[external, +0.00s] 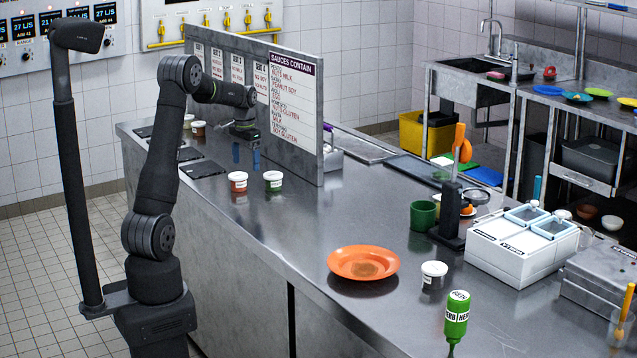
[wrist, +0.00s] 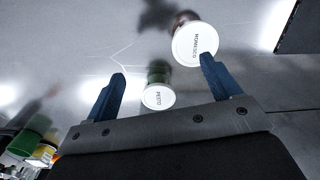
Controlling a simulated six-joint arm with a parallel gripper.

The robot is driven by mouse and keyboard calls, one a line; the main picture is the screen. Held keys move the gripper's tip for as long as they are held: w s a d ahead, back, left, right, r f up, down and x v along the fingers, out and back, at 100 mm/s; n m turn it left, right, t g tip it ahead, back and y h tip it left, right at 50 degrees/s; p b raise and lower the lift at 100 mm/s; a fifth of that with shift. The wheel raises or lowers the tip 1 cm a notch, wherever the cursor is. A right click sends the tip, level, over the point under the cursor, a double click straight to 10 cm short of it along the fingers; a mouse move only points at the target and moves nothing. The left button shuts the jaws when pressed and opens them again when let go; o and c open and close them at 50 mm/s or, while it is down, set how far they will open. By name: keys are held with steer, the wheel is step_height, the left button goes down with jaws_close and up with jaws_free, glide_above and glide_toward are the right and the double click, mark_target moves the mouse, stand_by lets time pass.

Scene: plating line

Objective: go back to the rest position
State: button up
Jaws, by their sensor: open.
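My gripper (external: 246,156) hangs above the steel counter, close to the front of the sign panel, with its blue fingers pointing down. The fingers are apart with nothing between them, and they also show in the wrist view (wrist: 162,66). A red pot with a white lid (external: 238,182) and a green pot with a white lid (external: 273,181) stand on the counter nearer the camera. In the wrist view the lids read ROMESCO (wrist: 196,43) and PESTO (wrist: 158,96). Both pots are apart from the fingers.
The upright sign panel (external: 291,115) stands right behind my gripper. More lidded pots (external: 198,128) stand by dark mats at the left. An orange plate (external: 340,259), a white-lidded pot (external: 433,273) and a green bottle (external: 457,313) are at the front right. The counter between is clear.

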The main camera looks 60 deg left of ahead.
steer(key=w+d+r+m, duration=0.1)
steer(key=w+d+m, duration=0.15)
steer(key=d, duration=0.75)
steer(key=w+d+r+m, duration=0.15)
steer(key=w+d, duration=0.25)
steer(key=d, duration=0.7)
steer(key=w+d+r+m, duration=0.1)
steer(key=w+d, duration=0.2)
steer(key=d, duration=0.7)
steer(key=s+d+m, duration=0.2)
steer(key=d+m, duration=0.1)
steer(key=d, duration=1.1)
steer(key=s+d+m, duration=0.3)
steer(key=d, duration=1.1)
steer(key=shift+s+d+r, duration=0.15)
steer(key=shift+d, duration=0.25)
